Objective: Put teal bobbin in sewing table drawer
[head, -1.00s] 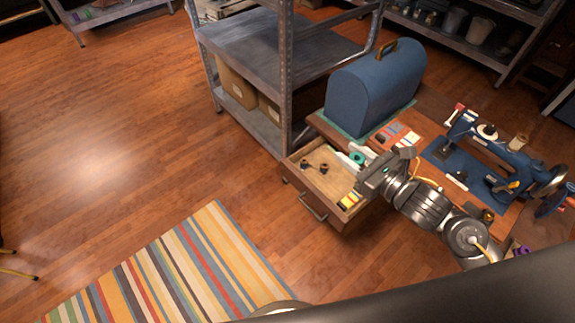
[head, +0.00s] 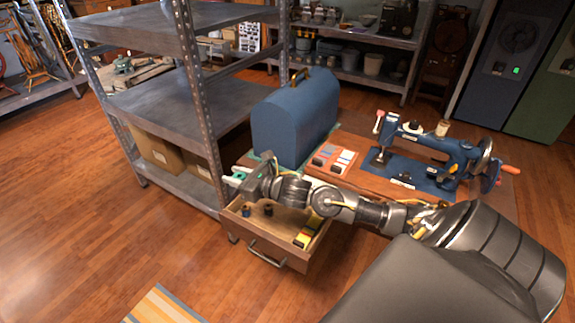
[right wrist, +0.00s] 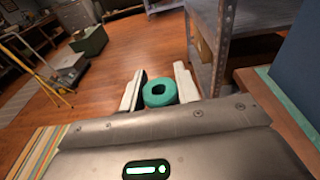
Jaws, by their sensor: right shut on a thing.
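The teal bobbin (head: 240,175) is a small ring-shaped spool. My right gripper (head: 236,179) is shut on it, above the far left corner of the open drawer (head: 300,263). In the right wrist view the bobbin (right wrist: 160,93) sits between the two pale fingers, its hole facing the camera. The drawer sticks out from the wooden sewing table (head: 345,180). Inside it are two small dark spools (head: 268,209) and a yellow, red and dark item (head: 306,234). My forearm hides the drawer's back part. My left gripper is not in view.
A grey metal shelf (head: 194,95) stands close to the left of the drawer and gripper. A blue domed case (head: 290,120) and a blue sewing machine (head: 430,150) stand on the table. The wooden floor before the drawer is clear, with a striped rug (head: 165,306) nearby.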

